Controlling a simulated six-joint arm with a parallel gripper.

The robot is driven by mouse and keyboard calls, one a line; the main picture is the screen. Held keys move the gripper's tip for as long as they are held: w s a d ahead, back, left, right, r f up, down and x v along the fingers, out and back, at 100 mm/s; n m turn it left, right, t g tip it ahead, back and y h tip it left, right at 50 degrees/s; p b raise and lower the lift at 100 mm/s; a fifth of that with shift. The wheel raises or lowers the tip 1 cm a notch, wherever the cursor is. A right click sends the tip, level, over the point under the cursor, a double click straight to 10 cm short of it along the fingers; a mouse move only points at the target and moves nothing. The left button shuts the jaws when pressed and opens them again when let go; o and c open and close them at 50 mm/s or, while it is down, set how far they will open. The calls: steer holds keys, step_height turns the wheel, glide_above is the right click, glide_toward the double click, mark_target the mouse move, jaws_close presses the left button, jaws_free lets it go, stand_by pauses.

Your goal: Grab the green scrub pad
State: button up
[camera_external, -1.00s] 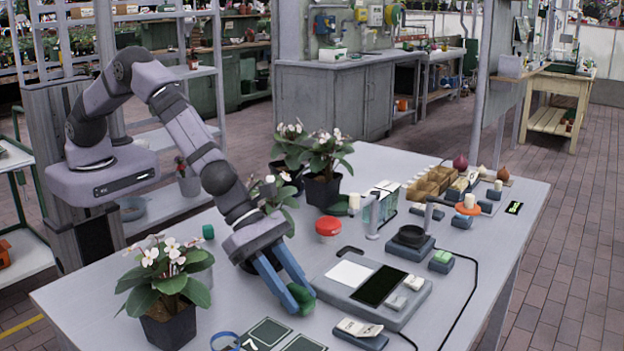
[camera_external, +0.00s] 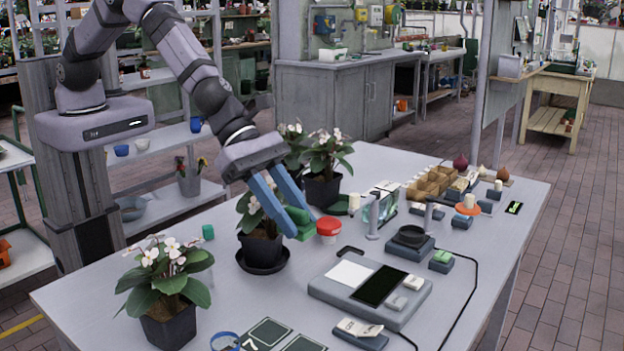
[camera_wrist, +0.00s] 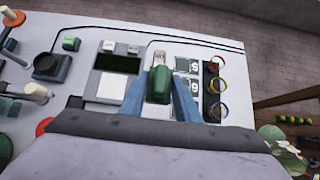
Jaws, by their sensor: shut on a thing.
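The green scrub pad (camera_external: 300,222) is held between the blue fingers of my gripper (camera_external: 292,212), raised above the table. In the wrist view the pad (camera_wrist: 159,85) shows as a dark green block between the two blue fingertips (camera_wrist: 160,92). My gripper is shut on it. The fingers cover part of the pad in the external view.
A potted plant on a dark saucer (camera_external: 262,262) is behind and below my gripper. A grey panel device (camera_external: 335,305) lies to the front right. Another potted plant (camera_external: 168,290) stands front left.

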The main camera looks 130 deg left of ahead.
mark_target(292, 208)
step_height(292, 208, up, 12)
steer(key=p, duration=0.9)
steer(key=shift+f, duration=0.15)
